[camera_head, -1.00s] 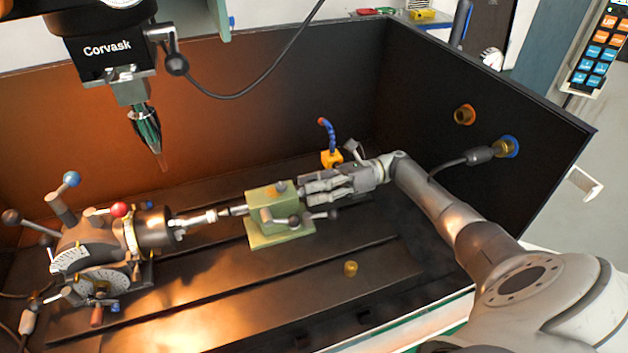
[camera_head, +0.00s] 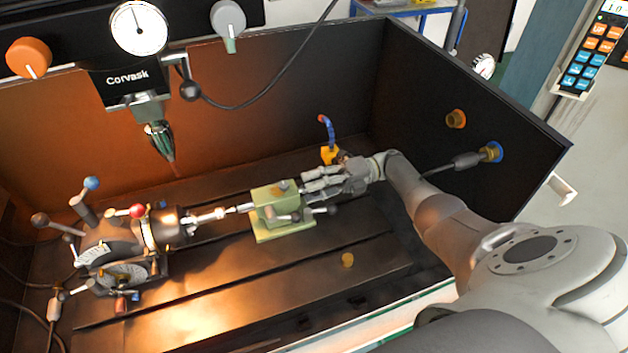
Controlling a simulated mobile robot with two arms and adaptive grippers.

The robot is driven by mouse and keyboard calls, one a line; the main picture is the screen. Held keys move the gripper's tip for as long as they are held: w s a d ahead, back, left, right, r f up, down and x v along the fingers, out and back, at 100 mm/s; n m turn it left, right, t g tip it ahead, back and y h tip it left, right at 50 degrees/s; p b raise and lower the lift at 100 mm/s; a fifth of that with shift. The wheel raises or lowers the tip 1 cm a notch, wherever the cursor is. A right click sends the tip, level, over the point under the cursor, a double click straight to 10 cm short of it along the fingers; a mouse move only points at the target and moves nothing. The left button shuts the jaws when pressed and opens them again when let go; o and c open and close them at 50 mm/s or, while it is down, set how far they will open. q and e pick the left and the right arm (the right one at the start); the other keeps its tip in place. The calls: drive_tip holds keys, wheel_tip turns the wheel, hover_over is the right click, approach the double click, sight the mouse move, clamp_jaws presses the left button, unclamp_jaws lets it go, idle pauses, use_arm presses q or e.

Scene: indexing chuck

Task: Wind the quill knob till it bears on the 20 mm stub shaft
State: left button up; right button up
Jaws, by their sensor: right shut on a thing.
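The stub shaft (camera_head: 207,217) sticks out to the right from the dark chuck (camera_head: 160,230) of the indexing head on the left. The green tailstock (camera_head: 283,215) stands to its right, and its thin quill tip (camera_head: 236,209) points at the shaft end. I cannot tell whether tip and shaft touch. My right gripper (camera_head: 310,183) is at the tailstock's right end, shut on the quill knob, which its fingers hide. My left gripper is not in view.
Dark enclosure walls (camera_head: 440,110) stand behind and to the right. A pointed spindle tool (camera_head: 160,142) hangs above the chuck. A blue-and-yellow nozzle (camera_head: 328,140) is behind my right gripper.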

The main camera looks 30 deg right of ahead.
drive_tip(key=shift+r+m+p, duration=0.1)
drive_tip(key=shift+m+p, duration=0.45)
drive_tip(key=shift+m, duration=1.25)
drive_tip(key=o, duration=1)
drive_tip(key=shift+d, duration=0.15)
